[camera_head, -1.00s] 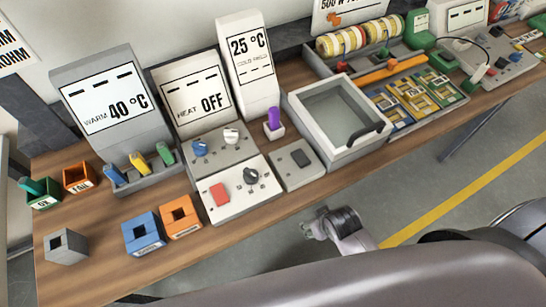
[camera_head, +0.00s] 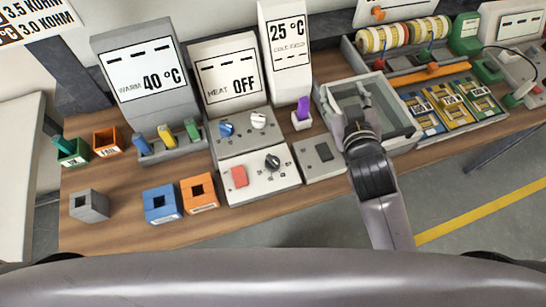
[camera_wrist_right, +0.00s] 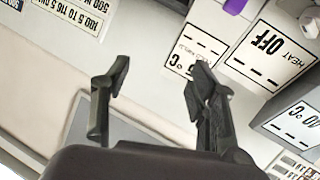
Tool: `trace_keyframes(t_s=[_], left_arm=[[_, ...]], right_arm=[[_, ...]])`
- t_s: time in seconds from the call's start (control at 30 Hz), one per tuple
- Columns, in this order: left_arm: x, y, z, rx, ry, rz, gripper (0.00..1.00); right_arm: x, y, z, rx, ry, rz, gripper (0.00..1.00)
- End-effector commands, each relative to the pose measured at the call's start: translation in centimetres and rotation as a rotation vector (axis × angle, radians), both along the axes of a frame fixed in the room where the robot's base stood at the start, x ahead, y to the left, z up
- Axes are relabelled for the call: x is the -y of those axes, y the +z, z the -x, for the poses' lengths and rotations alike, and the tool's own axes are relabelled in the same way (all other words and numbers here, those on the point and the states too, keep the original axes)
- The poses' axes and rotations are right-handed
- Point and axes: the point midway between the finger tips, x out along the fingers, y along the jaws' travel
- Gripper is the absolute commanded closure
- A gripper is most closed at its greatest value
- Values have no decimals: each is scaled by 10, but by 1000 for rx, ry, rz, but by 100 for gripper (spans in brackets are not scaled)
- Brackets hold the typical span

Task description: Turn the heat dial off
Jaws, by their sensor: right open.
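The heat display (camera_head: 230,75) stands upright in the head view and reads HEAT OFF. Below it, a grey panel carries a blue knob (camera_head: 226,129) and a white knob (camera_head: 258,120). A lower white panel has a black dial (camera_head: 272,162) and a red button (camera_head: 239,176). I cannot tell which knob is the heat dial. My right gripper (camera_head: 357,100) is over the grey open-topped bin, right of these panels and apart from them. In the right wrist view its two fingers (camera_wrist_right: 160,75) are spread and empty. The heat display also shows there (camera_wrist_right: 270,52). My left gripper is not in view.
The grey bin (camera_head: 408,142) lies under my right arm. A purple piece (camera_head: 303,108) stands between it and the panels. Blue (camera_head: 161,204) and orange (camera_head: 199,194) blocks sit at the front left. Bare wood is free along the front left edge.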

Motion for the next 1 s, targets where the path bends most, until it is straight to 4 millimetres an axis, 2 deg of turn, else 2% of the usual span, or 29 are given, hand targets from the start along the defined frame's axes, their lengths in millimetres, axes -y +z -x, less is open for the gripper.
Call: trace_keyframes(t_s=[0.03,0.07,0.1,0.17,0.2,0.27,0.3,0.37,0.43,0.5,0.57,0.6,0.67,0.7,0.8,0.87,0.93,0.97,1.0], left_arm=[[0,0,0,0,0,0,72],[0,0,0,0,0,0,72],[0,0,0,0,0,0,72],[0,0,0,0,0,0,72],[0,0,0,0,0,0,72],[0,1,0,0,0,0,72],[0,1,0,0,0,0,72],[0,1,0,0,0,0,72],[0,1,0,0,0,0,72],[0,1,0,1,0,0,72],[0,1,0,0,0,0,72],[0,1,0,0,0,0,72],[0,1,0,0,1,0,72],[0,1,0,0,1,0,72],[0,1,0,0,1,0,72],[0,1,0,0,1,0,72],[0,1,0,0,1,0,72],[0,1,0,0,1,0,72],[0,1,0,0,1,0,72]], right_arm=[[-17,40,-17,152,46,18,46],[-29,63,-24,245,78,30,46],[-47,96,-29,374,130,49,46],[-79,144,-28,569,223,83,46],[-102,174,-22,696,293,111,46],[-138,211,-5,878,414,157,46],[-163,230,11,992,503,193,46],[-199,249,40,1152,649,255,46],[-239,257,77,1315,838,344,46],[-274,248,114,1449,1047,452,46],[-297,227,142,1534,1238,562,46],[-308,209,157,1573,1371,644,46],[-318,175,174,1602,1575,782,46],[-319,150,180,1598,1715,885,46],[-305,87,177,1496,2056,1169,46],[-285,54,164,1368,2240,1355,46],[-256,27,142,1167,2416,1559,46],[-242,19,132,-1062,-2453,-1624,46],[-225,12,119,-898,-2420,-1655,46]])
